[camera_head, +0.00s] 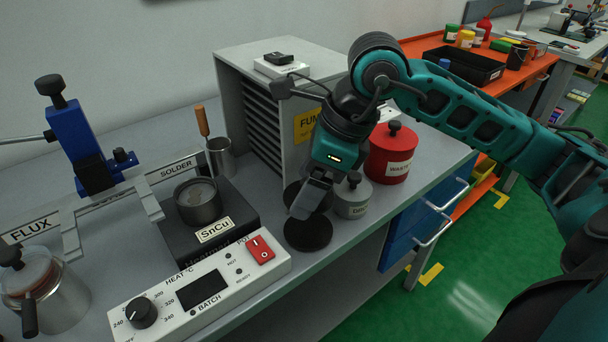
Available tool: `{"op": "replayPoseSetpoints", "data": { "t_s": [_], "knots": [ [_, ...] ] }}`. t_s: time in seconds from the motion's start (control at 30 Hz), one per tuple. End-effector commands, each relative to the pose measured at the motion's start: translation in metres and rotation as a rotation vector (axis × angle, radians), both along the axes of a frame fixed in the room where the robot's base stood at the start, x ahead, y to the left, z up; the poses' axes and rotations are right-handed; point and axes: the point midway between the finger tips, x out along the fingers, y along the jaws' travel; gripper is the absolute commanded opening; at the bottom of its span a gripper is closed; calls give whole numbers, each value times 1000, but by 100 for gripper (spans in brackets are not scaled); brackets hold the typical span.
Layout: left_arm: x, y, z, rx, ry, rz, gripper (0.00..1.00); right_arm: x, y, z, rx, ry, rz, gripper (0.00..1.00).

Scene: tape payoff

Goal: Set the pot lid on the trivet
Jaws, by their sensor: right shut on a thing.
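My right gripper (302,208) points down over the bench, right of the solder pot. The solder pot (198,205), marked SnCu, is open at the top. My left gripper is not in view.
A grey lidded tin (352,198) and a red WASTE can (391,157) stand close right of my gripper. The white heat control box (205,291) is at front left. The bench's front edge is near.

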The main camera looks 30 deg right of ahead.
Motion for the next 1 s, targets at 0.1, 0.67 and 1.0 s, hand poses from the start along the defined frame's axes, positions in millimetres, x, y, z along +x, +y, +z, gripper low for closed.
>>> {"op": "replayPoseSetpoints", "data": {
  "t_s": [0.1, 0.67, 1.0],
  "knots": [
    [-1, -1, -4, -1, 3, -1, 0, 0, 0, -5, 0, -1, -1, 49],
    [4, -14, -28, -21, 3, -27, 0, 0, 0, -59, 0, -1, 0, 49],
    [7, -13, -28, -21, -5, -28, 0, 0, 0, -61, 0, -1, -1, 49]
  ]
}}
